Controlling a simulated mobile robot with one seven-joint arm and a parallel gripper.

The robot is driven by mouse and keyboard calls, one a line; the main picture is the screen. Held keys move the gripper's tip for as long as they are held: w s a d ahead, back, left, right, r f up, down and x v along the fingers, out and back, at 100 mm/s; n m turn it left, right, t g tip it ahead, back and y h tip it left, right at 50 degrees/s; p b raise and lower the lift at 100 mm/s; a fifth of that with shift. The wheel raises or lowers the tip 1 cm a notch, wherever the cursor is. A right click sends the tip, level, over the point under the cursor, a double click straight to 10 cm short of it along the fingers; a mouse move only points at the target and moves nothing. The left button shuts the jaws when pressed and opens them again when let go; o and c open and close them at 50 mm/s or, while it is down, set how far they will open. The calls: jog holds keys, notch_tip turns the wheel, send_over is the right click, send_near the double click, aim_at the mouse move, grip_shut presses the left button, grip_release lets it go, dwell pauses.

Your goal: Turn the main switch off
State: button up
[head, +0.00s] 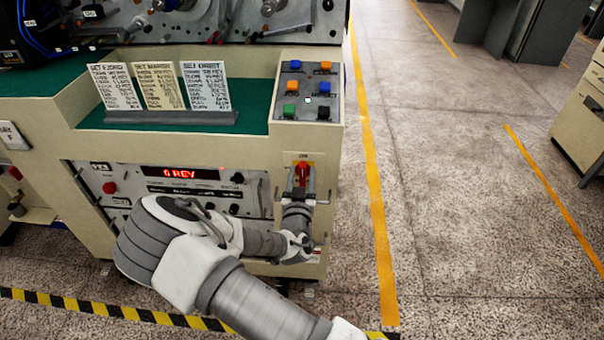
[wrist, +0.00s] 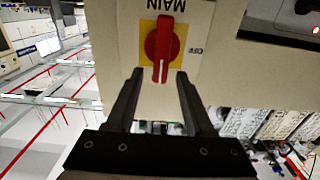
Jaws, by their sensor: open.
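The main switch (head: 302,170) is a red rotary handle on a yellow plate, low on the right of the cream cabinet front. In the wrist view the switch (wrist: 162,45) appears inverted, under the upside-down word MAIN. Its white-marked end points down in that view, and an OFF label (wrist: 195,50) sits to the right of the plate. My gripper (head: 301,178) is open in front of it. In the wrist view my gripper's fingertips (wrist: 160,73) lie on either side of the handle's marked end, with gaps showing on both sides. Contact is not visible.
A button panel (head: 305,92) with coloured buttons is above the switch. A red display reading (head: 180,172) and several knobs are left of it. Three cards (head: 160,86) stand on the green shelf. Open floor (head: 450,200) lies to the right.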

jog(key=shift+w, duration=0.2)
grip_shut()
